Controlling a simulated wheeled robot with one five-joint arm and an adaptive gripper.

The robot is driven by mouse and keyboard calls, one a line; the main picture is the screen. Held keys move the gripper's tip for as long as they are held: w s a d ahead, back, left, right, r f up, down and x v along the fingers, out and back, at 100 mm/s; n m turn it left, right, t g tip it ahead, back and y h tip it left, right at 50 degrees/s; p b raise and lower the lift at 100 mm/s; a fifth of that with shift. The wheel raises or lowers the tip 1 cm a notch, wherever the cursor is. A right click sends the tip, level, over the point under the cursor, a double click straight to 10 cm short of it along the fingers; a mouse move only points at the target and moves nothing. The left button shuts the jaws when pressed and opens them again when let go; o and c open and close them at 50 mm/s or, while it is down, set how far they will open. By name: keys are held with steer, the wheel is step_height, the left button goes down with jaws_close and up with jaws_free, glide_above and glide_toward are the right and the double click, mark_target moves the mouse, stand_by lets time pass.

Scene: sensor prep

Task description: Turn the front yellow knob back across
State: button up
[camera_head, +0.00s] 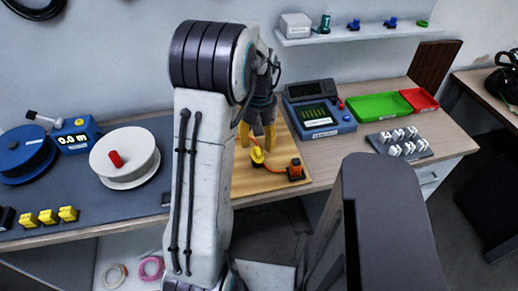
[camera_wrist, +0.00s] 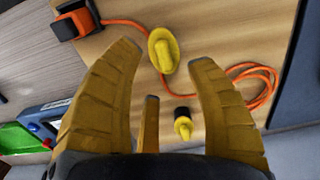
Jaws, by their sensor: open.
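The front yellow knob (camera_head: 257,156) stands on a wooden board, just below my fingertips in the head view. In the wrist view the knob (camera_wrist: 163,50) has a raised grip on a round yellow base. My gripper (camera_head: 257,142) is open and points down, its yellow fingers spread. In the wrist view my gripper (camera_wrist: 165,60) has one fingertip on each side of the knob, with visible gaps; whether they are at its height I cannot tell. A second, smaller yellow and black piece (camera_wrist: 183,125) sits behind the knob, between the fingers.
An orange cable (camera_wrist: 262,82) runs across the board (camera_head: 243,185) to an orange and black box (camera_head: 295,170). A blue meter (camera_head: 319,110) stands to the right. Green (camera_head: 378,107) and red (camera_head: 419,99) trays lie farther right. A white reel (camera_head: 125,155) is at left.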

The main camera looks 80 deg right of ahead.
mark_target(259, 150)
steer(key=shift+f, duration=2.15)
jaws_close()
